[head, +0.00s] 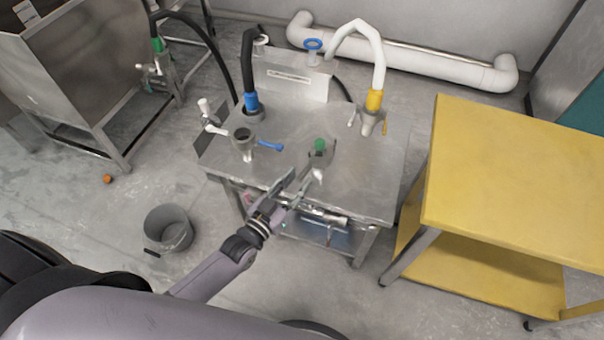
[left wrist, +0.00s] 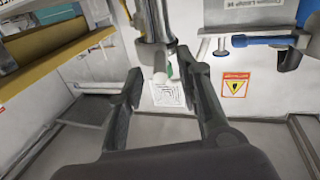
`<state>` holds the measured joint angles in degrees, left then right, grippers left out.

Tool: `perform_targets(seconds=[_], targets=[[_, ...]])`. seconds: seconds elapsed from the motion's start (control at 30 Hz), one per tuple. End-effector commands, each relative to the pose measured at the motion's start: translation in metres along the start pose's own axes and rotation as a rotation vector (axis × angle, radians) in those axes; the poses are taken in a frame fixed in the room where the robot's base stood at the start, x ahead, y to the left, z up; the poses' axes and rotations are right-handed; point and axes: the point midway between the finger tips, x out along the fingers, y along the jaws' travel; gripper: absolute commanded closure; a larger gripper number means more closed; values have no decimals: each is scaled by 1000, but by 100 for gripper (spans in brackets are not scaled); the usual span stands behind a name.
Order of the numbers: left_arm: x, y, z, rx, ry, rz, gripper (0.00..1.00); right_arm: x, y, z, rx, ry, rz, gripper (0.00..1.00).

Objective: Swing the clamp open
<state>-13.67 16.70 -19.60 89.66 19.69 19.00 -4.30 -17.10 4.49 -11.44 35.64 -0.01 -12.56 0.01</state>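The clamp (head: 320,153) is a grey metal fitting with a green centre, standing on the front part of the steel table. A short pale handle (head: 318,174) sticks out from its near side. My left gripper (head: 293,184) is at the table's front edge, just short of the clamp and a little to its left. In the left wrist view its two fingers (left wrist: 162,82) are apart. The handle's end (left wrist: 160,75) shows between them there, with no clear contact. The clamp's body (left wrist: 153,25) is partly cut off at the top of that view. My right gripper is not in view.
The steel table (head: 365,190) also carries a fitting with a blue lever (head: 270,146) at left, a black hose (head: 248,60) and a white hose (head: 375,50). A yellow table (head: 520,180) stands at right. A grey bucket (head: 168,230) is on the floor at left.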

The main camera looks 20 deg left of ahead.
Motion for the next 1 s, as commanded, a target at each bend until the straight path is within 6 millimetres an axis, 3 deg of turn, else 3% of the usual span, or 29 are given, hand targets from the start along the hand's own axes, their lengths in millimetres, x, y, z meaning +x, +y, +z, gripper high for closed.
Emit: perform_targets(seconds=[0.2,0.57,1.0], targets=[[24,0,0,0,0,0,68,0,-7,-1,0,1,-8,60],[28,0,0,0,-1,0,68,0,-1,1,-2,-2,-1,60],[27,0,0,0,-1,0,98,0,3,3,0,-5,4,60]])
